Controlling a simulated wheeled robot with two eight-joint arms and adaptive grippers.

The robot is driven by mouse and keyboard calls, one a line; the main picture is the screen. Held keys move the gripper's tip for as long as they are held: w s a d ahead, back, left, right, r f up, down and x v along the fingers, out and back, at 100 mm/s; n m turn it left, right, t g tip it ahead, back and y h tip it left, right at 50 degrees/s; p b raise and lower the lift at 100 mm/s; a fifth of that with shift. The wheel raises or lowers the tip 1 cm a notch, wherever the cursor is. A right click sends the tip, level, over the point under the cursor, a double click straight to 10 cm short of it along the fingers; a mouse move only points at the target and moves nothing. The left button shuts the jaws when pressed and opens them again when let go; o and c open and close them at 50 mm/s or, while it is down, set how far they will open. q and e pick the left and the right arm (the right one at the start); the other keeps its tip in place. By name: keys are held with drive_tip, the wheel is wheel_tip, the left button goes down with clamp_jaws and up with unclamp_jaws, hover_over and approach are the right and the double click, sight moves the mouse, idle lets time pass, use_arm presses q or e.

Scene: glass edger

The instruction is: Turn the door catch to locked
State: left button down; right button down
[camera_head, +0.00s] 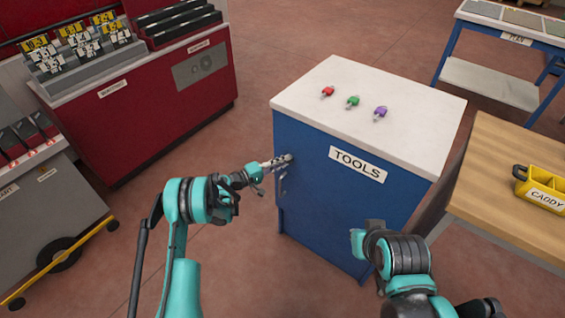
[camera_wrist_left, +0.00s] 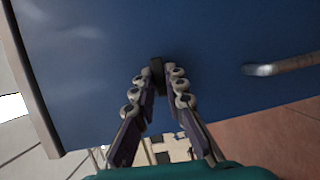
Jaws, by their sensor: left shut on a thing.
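The door catch (camera_wrist_left: 157,68) is a small dark piece on the blue door of the tools cabinet (camera_head: 325,200). In the left wrist view it stands upright in the picture between my fingertips. My left gripper (camera_head: 286,160) is shut on it near the door's upper left edge; it also shows in the left wrist view (camera_wrist_left: 159,85). In the head view the fingers hide most of the catch. The door lies flat against the cabinet front. My right arm is low in front of the cabinet, and its fingers do not show.
A metal door handle (camera_wrist_left: 285,66) is close to the catch. Red, green (camera_head: 352,102) and purple small items lie on the cabinet's white top. A wooden table (camera_head: 510,205) with a yellow caddy (camera_head: 540,190) stands at right, a red cabinet (camera_head: 150,110) at left. Floor between is clear.

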use_arm(q)
drive_tip(key=shift+s+d+r+m+t+y, duration=0.1)
drive_tip(key=shift+m+t+y, duration=0.15)
drive_tip(key=shift+m+y, duration=1.45)
drive_tip(key=shift+s+d+r+m+t+y, duration=0.15)
drive_tip(key=shift+m+y, duration=0.55)
drive_tip(key=shift+m, duration=1.85)
drive_tip(key=shift+d+r+m+t+y, duration=0.1)
drive_tip(key=shift+m+t+y, duration=0.2)
drive_tip(key=shift+m+y, duration=1.4)
drive_tip(key=shift+m+h, duration=0.5)
drive_tip(key=shift+m, duration=0.05)
drive_tip(key=c, duration=1.6)
unclamp_jaws()
drive_tip(key=shift+f, duration=0.1)
drive_tip(key=shift+o, duration=0.2)
drive_tip(key=shift+a, duration=0.1)
drive_tip(key=v, duration=1.2)
